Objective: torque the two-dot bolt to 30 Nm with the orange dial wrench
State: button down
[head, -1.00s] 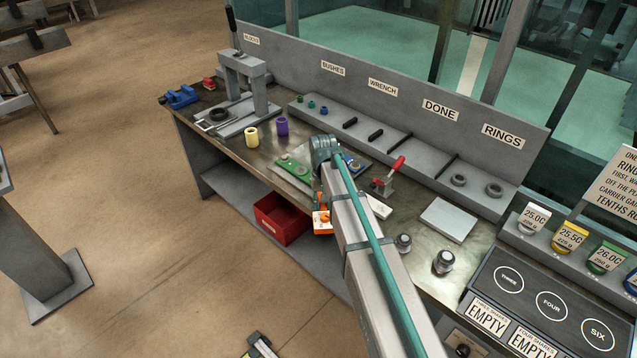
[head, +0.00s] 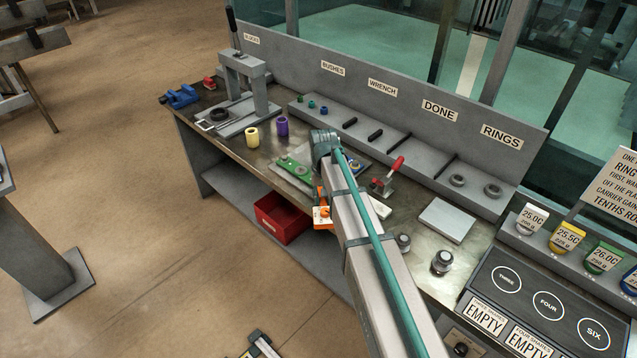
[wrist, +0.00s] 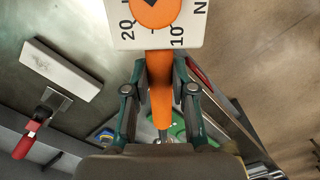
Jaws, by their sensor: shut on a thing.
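The orange dial wrench (head: 322,214) is beside my forearm at the bench's front edge. In the wrist view its orange handle (wrist: 161,80) runs between the fingers of my gripper (wrist: 161,98), which is shut on it. Its white dial face with an orange centre shows "20" and "10" at the top of that view. The wrench's far end is over or near a green plate (head: 288,164), which also shows in the wrist view (wrist: 180,126). I cannot tell whether it sits on a bolt. The two-dot bolt cannot be made out; my arm and gripper hide part of the plate.
A red-handled toggle clamp (head: 386,178) stands right of the plate, near a flat white block (head: 378,206). Yellow (head: 252,138) and purple (head: 282,126) bushes and a press (head: 242,85) stand to the left. A red bin (head: 280,217) is below the front edge.

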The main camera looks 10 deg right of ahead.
jog(key=shift+r, duration=0.2)
jog(key=shift+r+p, duration=0.75)
jog(key=shift+r, duration=1.1)
jog(key=shift+s+r, duration=0.5)
jog(key=shift+s, duration=0.35)
jog(key=shift+s+r, duration=0.5)
jog(key=shift+s, duration=0.3)
jog(key=shift+s+r, duration=0.5)
jog(key=shift+s, duration=0.35)
